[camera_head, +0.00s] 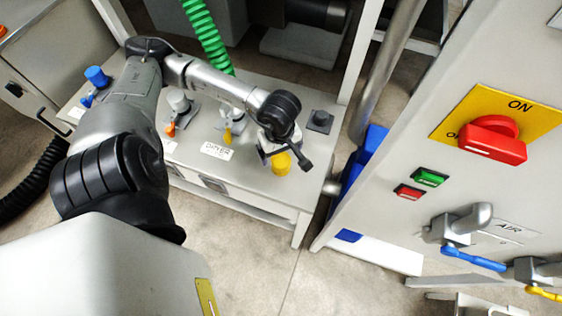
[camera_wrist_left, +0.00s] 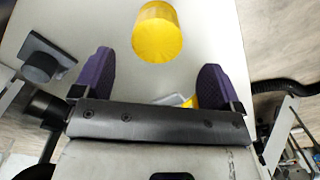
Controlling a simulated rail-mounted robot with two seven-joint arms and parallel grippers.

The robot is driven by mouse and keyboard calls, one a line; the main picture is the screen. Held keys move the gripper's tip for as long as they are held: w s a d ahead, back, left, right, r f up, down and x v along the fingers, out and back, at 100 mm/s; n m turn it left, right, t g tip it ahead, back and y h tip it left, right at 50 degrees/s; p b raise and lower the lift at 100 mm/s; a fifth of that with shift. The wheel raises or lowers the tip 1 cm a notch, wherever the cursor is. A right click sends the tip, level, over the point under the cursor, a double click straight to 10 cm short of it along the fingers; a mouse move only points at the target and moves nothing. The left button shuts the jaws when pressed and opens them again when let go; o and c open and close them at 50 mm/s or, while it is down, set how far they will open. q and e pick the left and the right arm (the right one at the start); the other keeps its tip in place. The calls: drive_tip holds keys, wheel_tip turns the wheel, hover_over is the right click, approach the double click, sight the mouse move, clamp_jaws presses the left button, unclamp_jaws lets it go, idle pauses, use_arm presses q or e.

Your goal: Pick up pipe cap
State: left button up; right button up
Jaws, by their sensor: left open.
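The pipe cap is not labelled; a yellow cylinder (camera_head: 281,163) that looks like it stands near the right end of the grey bench top. It also shows in the left wrist view (camera_wrist_left: 157,33), ahead of the fingers and between their lines. My left gripper (camera_head: 284,158) is over the bench, right by the yellow cylinder. In the left wrist view its two purple fingers (camera_wrist_left: 155,85) are wide apart, with nothing between their tips. The yellow cylinder appears apart from both fingers. My right gripper shows in neither view.
The bench (camera_head: 205,131) carries valves with blue, orange and yellow handles, a "DRYER" label and a dark square fitting (camera_head: 320,121). A green coiled hose (camera_head: 207,36) rises behind. A panel with a red switch (camera_head: 492,139) stands at right.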

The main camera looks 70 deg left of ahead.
sight(282, 160)
use_arm(q)
drive_tip(key=shift+f, duration=1.45)
drive_tip(key=f, duration=0.3)
drive_tip(key=f+b, duration=0.1)
drive_tip(key=shift+w+d+f, duration=0.15)
drive_tip(key=shift+d+f, duration=0.1)
drive_tip(key=shift+f, duration=0.3)
drive_tip(key=shift+c, duration=0.4)
drive_tip(key=c, duration=0.9)
drive_tip(key=shift+c, duration=0.2)
